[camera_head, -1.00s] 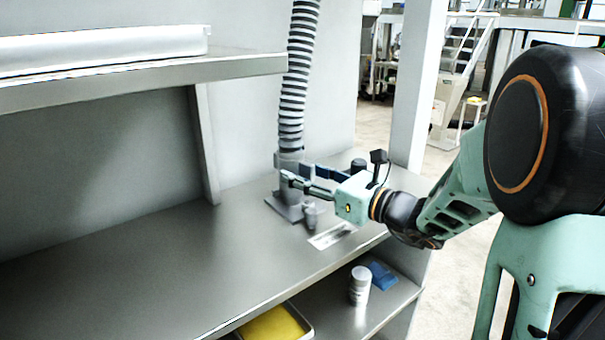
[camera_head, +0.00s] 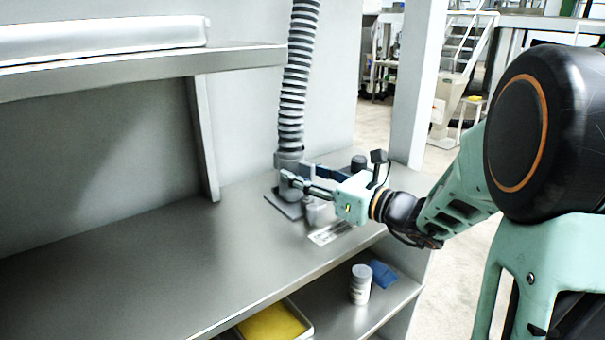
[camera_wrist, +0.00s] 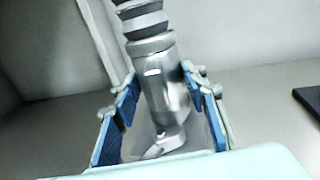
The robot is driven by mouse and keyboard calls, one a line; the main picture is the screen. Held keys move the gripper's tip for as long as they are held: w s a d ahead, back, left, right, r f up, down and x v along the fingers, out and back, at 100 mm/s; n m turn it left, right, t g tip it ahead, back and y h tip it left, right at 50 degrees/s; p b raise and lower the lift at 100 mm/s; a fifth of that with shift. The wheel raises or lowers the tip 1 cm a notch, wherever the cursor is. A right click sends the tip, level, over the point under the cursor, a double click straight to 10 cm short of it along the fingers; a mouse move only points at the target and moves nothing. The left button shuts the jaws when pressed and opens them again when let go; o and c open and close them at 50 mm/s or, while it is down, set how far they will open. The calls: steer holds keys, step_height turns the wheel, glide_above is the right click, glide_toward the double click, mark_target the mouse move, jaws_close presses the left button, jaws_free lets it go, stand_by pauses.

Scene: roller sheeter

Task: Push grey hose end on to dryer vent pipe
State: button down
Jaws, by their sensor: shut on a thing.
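The grey ribbed hose (camera_head: 294,85) hangs from above, and its smooth grey hose end (camera_head: 287,161) is low over the bench. My gripper (camera_head: 287,174) reaches in from the right and is shut on the hose end. In the wrist view the hose end (camera_wrist: 158,68) stands tilted between the two blue-padded fingers (camera_wrist: 163,108). A grey vent pipe fitting on a flat base plate (camera_head: 281,207) is directly below. The fingers partly hide the join, and I cannot tell how far the hose end sits on the pipe.
A steel bench (camera_head: 180,245) carries the fitting, with clear room to the left. A white label (camera_head: 331,234) lies in front of it. A shelf (camera_head: 150,70) overhangs at upper left. A white jar (camera_head: 360,284), a blue item (camera_head: 383,273) and a yellow-filled tray (camera_head: 272,325) sit below.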

steer(key=shift+f+b, duration=0.4)
stand_by(0.3)
steer(key=c, duration=1.2)
jaws_free()
steer(key=shift+c, duration=0.2)
steer(key=shift+o, duration=0.7)
steer(key=shift+f, duration=0.15)
steer(key=v, duration=1.2)
